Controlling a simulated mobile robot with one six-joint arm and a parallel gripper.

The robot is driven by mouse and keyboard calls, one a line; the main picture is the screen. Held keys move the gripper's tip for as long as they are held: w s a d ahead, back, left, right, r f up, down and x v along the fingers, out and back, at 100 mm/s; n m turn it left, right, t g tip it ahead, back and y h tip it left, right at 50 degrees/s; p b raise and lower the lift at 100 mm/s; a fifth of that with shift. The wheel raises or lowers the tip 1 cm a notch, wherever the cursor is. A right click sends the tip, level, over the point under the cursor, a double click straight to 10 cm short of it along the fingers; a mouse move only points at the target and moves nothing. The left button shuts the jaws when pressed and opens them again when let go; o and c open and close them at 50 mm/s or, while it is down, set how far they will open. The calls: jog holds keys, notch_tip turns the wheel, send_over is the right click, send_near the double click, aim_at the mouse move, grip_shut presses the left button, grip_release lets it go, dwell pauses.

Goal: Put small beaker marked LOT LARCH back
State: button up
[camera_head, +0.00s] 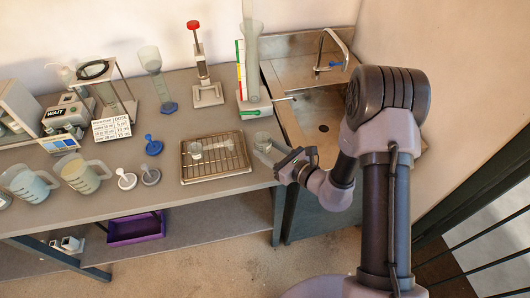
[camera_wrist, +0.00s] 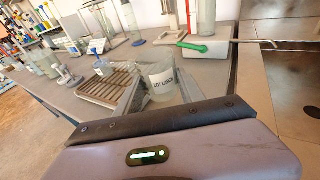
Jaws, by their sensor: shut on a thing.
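The small clear beaker (camera_wrist: 163,84) has a white label reading LOT LARCH. My gripper (camera_head: 268,152) is shut on it, with one finger on each side in the wrist view. The beaker is upright at the right end of the grey bench in the head view (camera_head: 262,140), close to the sink. I cannot tell whether its base touches the bench. A metal tray with a wire rack (camera_head: 227,173) is just left of it, and small clear glassware (camera_head: 196,151) lies on the rack.
A tall cylinder (camera_head: 250,60) on a base stands behind the beaker, with a green item (camera_head: 250,113) at its foot. The sink (camera_head: 318,115) is at right.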

aim_at(265, 142)
jog(key=w, duration=0.2)
jog(key=w+a, duration=0.1)
jog(key=shift+w+f, duration=0.1)
jog(key=shift+f, duration=0.15)
notch_tip(265, 142, down, 4)
jog(key=b, duration=0.3)
jog(key=shift+w+r, duration=0.1)
jog(key=shift+r, duration=0.2)
jog(key=o, duration=1.2)
jog(key=shift+f, duration=0.15)
